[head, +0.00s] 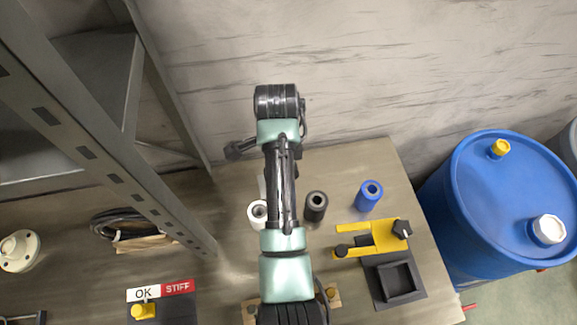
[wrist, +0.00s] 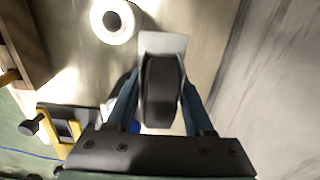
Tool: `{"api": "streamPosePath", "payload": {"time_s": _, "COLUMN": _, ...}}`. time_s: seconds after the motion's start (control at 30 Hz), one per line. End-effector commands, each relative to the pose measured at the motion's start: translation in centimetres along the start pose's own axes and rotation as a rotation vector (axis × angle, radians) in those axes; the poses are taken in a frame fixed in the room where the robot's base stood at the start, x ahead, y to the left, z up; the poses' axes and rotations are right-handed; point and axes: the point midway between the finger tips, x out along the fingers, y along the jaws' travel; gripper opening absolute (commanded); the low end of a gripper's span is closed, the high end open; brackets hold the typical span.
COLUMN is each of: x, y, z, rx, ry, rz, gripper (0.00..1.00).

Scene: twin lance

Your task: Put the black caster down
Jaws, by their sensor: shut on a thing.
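In the wrist view, the black caster (wrist: 161,88) is between the two blue fingers of my gripper (wrist: 160,80), which is shut on it. Its dark wheel faces the camera, and a pale grey plate (wrist: 165,43) shows beyond it. I cannot tell whether the caster touches the table. In the head view, my arm hides most of the gripper and caster above the back part of the table (head: 345,165).
A white roller (head: 258,211), a black roller (head: 316,205) and a blue roller (head: 369,194) stand nearby. A yellow fixture (head: 378,237) and black tray (head: 397,282) are at right. An OK/STIFF board (head: 160,292), a grey rack (head: 100,160) and a blue drum (head: 500,205) flank the area.

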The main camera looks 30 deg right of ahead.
Motion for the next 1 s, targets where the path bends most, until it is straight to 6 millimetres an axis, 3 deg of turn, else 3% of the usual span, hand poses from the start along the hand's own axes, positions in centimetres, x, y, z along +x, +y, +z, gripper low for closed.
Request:
{"api": "streamPosePath", "payload": {"time_s": 0.1, "x": 1.9, "y": 0.1, "z": 0.0, "rx": 0.0, "ry": -0.001, "rz": 0.002, "gripper": 0.0}}
{"api": "streamPosePath", "payload": {"time_s": 0.5, "x": 6.4, "y": 0.0, "z": 0.0, "rx": 0.0, "ry": -0.001, "rz": -0.001, "gripper": 0.0}}
{"api": "streamPosePath", "payload": {"time_s": 0.9, "x": 7.0, "y": -0.1, "z": 0.0, "rx": 0.0, "ry": -0.001, "rz": -0.003, "gripper": 0.0}}
{"api": "streamPosePath", "payload": {"time_s": 0.93, "x": 7.1, "y": 0.0, "z": 0.0, "rx": 0.0, "ry": -0.001, "rz": -0.001, "gripper": 0.54}}
{"api": "streamPosePath", "payload": {"time_s": 1.0, "x": 7.0, "y": 0.0, "z": 0.0, "rx": 0.0, "ry": -0.001, "rz": -0.001, "gripper": 0.67}}
